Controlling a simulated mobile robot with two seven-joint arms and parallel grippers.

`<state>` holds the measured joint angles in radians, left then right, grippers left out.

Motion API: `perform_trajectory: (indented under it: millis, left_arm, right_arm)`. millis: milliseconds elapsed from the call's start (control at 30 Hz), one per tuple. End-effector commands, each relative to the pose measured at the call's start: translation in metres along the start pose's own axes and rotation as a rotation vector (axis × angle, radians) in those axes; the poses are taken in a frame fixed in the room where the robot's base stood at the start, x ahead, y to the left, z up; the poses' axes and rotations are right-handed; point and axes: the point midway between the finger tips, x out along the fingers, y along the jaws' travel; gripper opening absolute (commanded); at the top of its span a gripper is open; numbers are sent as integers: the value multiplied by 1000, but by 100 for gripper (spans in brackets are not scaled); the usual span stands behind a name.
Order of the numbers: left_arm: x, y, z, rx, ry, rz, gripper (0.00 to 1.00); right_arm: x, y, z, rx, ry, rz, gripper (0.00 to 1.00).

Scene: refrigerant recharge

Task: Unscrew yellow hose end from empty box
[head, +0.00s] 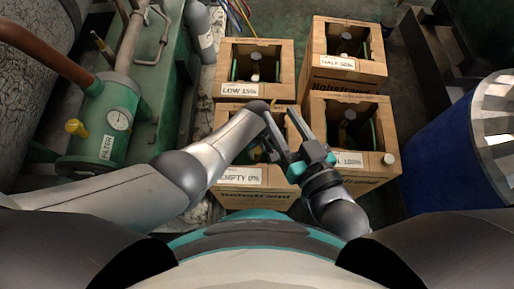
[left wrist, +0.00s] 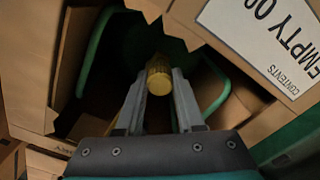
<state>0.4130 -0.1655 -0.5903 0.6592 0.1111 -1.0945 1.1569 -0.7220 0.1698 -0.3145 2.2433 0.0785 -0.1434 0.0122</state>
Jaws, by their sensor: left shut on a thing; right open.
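The empty box, labelled EMPTY 0% (head: 240,176), is the front left cardboard box in the head view. Its upside-down label (left wrist: 275,38) shows in the left wrist view. The yellow hose end (left wrist: 159,76) is a ribbed yellow cylinder inside the box opening. My left gripper (left wrist: 158,88) is shut on it, with one finger on each side. In the head view my left gripper (head: 268,153) is mostly hidden by the arms over the box. My right gripper (head: 283,114) is open and empty above the boxes. I cannot see whether the hose end touches a valve.
Boxes labelled LOW 15% (head: 237,89), HALF 50% (head: 336,63) and 100% (head: 347,160) stand close around the empty box. A blue drum (head: 440,150) is at the right. A green filter tank (head: 105,125) with a gauge is at the left.

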Motion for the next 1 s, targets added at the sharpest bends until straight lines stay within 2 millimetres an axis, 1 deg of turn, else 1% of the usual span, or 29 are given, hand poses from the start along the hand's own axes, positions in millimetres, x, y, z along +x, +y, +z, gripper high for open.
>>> perform_trajectory:
  millis: [33, 733, 1000]
  left_arm:
    - [-5, 0, 0, 0, 0, 1, 0]
    - [-40, 3, 2, 1, -2, 5, 0]
    - [-42, 4, 2, 2, -2, 6, 0]
  right_arm:
    - [-1, -1, -5, 0, 0, 0, 50]
    - [-8, -7, -39, 0, 0, 0, 50]
    - [-8, -7, -40, 0, 0, 0, 50]
